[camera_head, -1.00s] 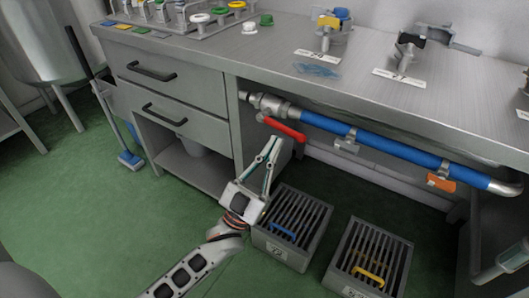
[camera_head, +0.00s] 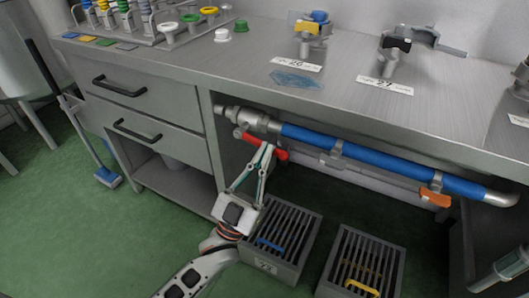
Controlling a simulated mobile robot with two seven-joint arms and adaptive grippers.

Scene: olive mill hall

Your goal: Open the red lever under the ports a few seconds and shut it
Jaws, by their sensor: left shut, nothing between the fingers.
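The red lever (camera_head: 279,153) sits on a metal valve (camera_head: 258,120) at the left end of the blue pipe (camera_head: 372,158), below the bench top. It slants down to the right from the valve. My left gripper (camera_head: 266,149) is shut, with its fingertips up at the lever and covering part of it. Nothing shows between the fingers, and I cannot tell whether they touch the lever. The ports labelled 26 (camera_head: 306,42) and 27 (camera_head: 388,62) stand on the bench above. My right gripper is not in view.
Two slatted crates (camera_head: 283,273) (camera_head: 325,290) stand on the green floor under the pipe. An orange lever (camera_head: 435,198) hangs at the pipe's right. Drawers (camera_head: 150,128) flank the opening on the left. A blue brush (camera_head: 108,177) stands further left.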

